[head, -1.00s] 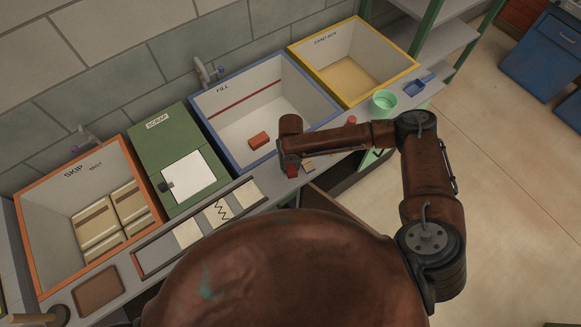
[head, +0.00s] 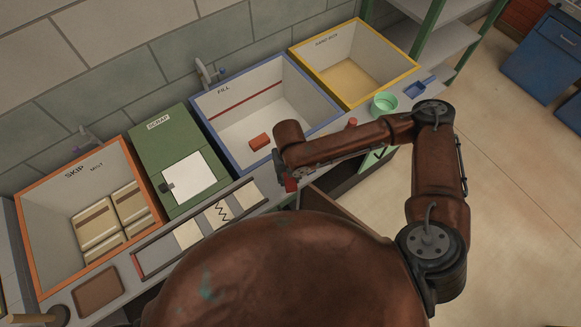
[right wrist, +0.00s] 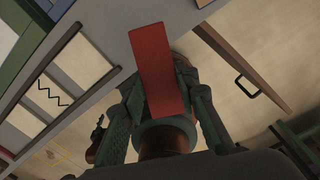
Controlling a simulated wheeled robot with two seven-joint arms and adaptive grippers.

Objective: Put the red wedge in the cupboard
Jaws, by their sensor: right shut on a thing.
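The red wedge (right wrist: 160,65) is held between the fingers of my right gripper (right wrist: 161,95) in the right wrist view. In the head view only a small part of the wedge (head: 291,185) shows below my right gripper (head: 285,175), over the counter's front edge. The wedge's full shape is hard to judge. An open brown-edged door (right wrist: 238,65) with a dark handle stands out from the counter front in the right wrist view. It also shows in the head view (head: 335,207), beside a dark opening below the counter. The cupboard's inside is mostly hidden. My left gripper is not in view.
An orange-red brick (head: 259,142) lies in the blue-rimmed FILL bin (head: 235,92). A small red piece (head: 352,123) and a green bowl (head: 384,103) stand on the counter to the right. The floor (head: 520,200) at right is clear.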

